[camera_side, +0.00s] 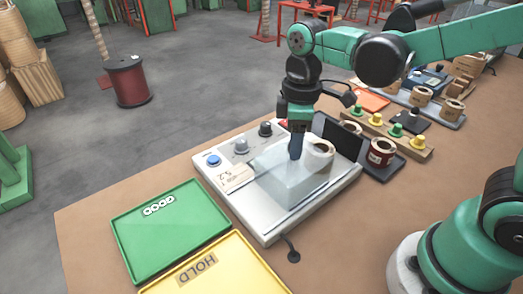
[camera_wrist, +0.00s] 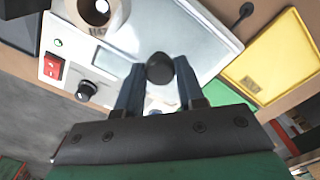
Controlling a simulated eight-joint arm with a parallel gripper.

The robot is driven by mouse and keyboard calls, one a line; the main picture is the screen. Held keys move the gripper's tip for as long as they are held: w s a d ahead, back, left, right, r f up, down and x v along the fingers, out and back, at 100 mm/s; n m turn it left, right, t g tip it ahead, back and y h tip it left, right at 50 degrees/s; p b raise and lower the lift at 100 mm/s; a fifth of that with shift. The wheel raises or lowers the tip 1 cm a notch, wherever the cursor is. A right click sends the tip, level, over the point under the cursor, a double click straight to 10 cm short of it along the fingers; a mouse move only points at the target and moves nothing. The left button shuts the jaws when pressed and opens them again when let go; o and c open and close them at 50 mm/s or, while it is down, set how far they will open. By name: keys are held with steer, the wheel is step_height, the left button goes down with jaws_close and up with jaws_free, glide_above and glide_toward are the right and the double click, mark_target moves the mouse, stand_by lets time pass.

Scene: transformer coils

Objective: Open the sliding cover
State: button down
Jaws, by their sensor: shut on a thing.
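A light-grey test box (camera_side: 270,232) stands on the table, with a clear sliding cover (camera_side: 275,170) over part of its top. My gripper (camera_side: 296,152) points down at the cover. In the wrist view, my gripper (camera_wrist: 158,85) is shut on a round black knob (camera_wrist: 159,68), which sits between the two fingertips. The knob is hidden behind the fingers in the side view. A tan ring-shaped coil (camera_side: 320,148) is at the box's far right part, and it also shows at the top of the wrist view (camera_wrist: 112,22).
A green GOOD tray (camera_side: 170,235) and a yellow HOLD tray (camera_side: 215,268) lie in front. Several coils, including a red one (camera_side: 381,152), and a pegged wooden strip (camera_side: 385,133) stand to the right.

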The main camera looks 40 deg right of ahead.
mark_target(276, 169)
steer(key=a, duration=0.4)
steer(key=shift+a, duration=0.15)
steer(key=c, duration=0.5)
jaws_free()
steer(key=shift+c, duration=0.2)
steer(key=shift+r, duration=2.8)
steer(key=d+f+m+t, duration=0.1)
steer(key=d+m+t, duration=0.1)
steer(key=m, duration=0.1)
steer(key=s+d+f+m+t, duration=0.1)
steer(key=d+m+t, duration=0.1)
steer(key=d+m, duration=0.1)
steer(key=s+d+f+m+t, duration=0.1)
steer(key=d+m+t, duration=0.2)
steer(key=shift+s+d, duration=0.15)
steer(key=shift+d, duration=0.1)
